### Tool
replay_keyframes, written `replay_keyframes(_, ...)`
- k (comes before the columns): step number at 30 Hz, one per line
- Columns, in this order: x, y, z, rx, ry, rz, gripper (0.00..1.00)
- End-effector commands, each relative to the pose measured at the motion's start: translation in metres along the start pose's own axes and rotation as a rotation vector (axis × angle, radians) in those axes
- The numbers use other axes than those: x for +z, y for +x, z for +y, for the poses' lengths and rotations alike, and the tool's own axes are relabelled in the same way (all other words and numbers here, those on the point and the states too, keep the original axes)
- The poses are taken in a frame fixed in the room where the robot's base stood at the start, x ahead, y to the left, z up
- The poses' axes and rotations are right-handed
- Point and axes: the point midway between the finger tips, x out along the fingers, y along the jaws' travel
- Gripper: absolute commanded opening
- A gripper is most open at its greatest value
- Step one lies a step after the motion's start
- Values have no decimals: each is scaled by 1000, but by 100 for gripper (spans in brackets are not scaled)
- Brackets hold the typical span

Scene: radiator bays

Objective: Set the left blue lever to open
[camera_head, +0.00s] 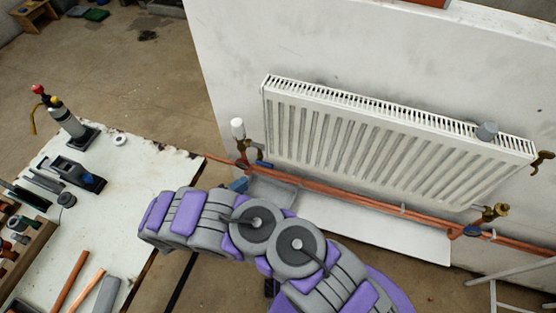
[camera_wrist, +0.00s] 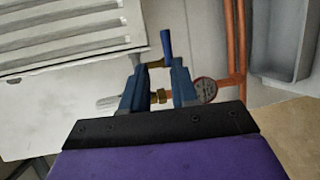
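The left blue lever (camera_wrist: 166,46) stands just beyond my fingertips in the wrist view, by a brass fitting (camera_wrist: 157,96) that shows between the fingers. In the head view the left lever (camera_head: 264,164) is small, beside the brass valve at the radiator's lower left corner. My gripper (camera_wrist: 158,67) has two blue fingers spread apart with a gap between them. The lever's lower end appears close to the right fingertip; I cannot tell if they touch. In the head view my gripper (camera_head: 238,185) is partly hidden behind my arm, just below the left valve.
The white radiator (camera_head: 390,130) hangs on the wall, with copper pipes (camera_head: 350,196) below it. A second blue lever (camera_head: 472,231) is at its right end. A grey trough (camera_head: 272,190) lies beneath. A workbench (camera_head: 125,180) with tools stands left. A round gauge (camera_wrist: 204,90) is right of my fingers.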

Motion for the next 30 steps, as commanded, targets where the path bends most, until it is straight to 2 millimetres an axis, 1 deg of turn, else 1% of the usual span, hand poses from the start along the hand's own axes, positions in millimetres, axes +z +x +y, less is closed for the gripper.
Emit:
replay_keyframes(1, -2, -4, -6, -1, -1, 13, 29)
replay_keyframes(4, -3, -6, -11, 0, 0, 24, 29)
replay_keyframes(8, -3, 7, -10, -1, 2, 25, 29)
replay_keyframes(11, 0, 25, -11, -4, 0, 22, 29)
replay_keyframes(16, 2, 61, -10, -6, 4, 20, 29)
replay_keyframes(24, -3, 111, -12, -4, 1, 20, 29)
replay_keyframes(30, -4, 145, -12, -3, 0, 21, 29)
